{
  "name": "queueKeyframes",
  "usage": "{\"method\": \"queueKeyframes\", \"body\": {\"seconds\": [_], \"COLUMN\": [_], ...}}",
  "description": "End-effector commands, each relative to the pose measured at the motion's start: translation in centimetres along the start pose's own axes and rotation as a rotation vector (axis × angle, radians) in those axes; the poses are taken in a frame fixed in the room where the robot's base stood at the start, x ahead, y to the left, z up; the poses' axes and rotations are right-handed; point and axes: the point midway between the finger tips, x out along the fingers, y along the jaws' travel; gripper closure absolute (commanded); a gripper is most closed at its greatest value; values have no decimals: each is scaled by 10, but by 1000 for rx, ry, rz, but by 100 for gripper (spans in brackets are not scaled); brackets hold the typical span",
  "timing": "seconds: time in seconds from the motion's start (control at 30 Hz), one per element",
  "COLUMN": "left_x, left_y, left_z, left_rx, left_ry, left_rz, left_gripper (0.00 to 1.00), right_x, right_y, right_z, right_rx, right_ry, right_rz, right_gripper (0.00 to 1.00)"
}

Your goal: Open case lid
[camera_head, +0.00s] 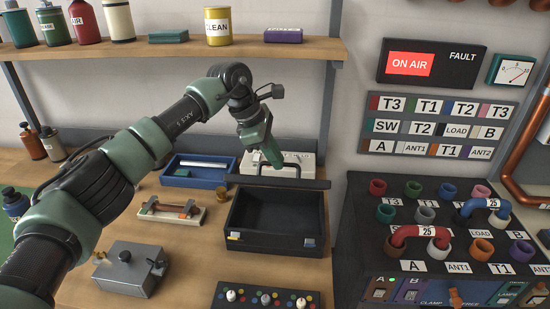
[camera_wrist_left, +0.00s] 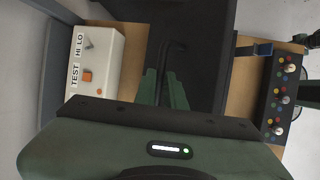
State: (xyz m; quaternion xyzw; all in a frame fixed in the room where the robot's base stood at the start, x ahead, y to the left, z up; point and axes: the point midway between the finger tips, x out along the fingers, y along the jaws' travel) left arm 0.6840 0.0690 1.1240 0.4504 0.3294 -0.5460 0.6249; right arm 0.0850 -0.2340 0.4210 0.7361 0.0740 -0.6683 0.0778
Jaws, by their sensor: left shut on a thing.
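The dark case (camera_head: 232,243) stands on the wooden bench, its hollow black inside showing. Its lid (camera_head: 315,184) stands raised at the back, seen nearly edge-on in the head view. A black handle (camera_head: 297,167) arches up from the lid. My left gripper (camera_head: 273,157) points down at the handle and is shut on it. In the left wrist view the green fingers (camera_wrist_left: 164,88) meet beside the bent handle (camera_wrist_left: 178,48), against the dark lid; the exact contact is partly hidden.
A white tester box (camera_wrist_left: 105,60) stands behind the lid. A knob panel (camera_head: 265,299) lies in front; the patch rack (camera_head: 450,230) is at right.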

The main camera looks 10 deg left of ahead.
Motion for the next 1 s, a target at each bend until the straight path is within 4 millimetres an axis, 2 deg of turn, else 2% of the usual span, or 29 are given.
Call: {"method": "queueKeyframes", "body": {"seconds": [0.03,0.13,0.2,0.23,0.63,1.0], "left_x": [6,6,6,6,-4,-60], "left_y": [-2,-2,-2,-2,0,2], "left_z": [-5,-5,-5,-5,-2,-4], "left_rx": [-5,-5,-5,-5,-2,-4], "left_ry": [9,10,9,9,4,6], "left_rz": [-5,-6,-7,-7,-1,-5], "left_gripper": [100,100,76,68,68,68], "right_x": [1,1,1,1,3,19], "right_y": [0,0,0,0,1,2], "right_z": [0,0,0,0,-1,1], "right_rx": [0,0,0,0,0,0], "right_ry": [0,0,0,0,2,1], "right_rz": [0,0,0,0,1,2], "right_gripper": [64,64,64,64,64,64]}}
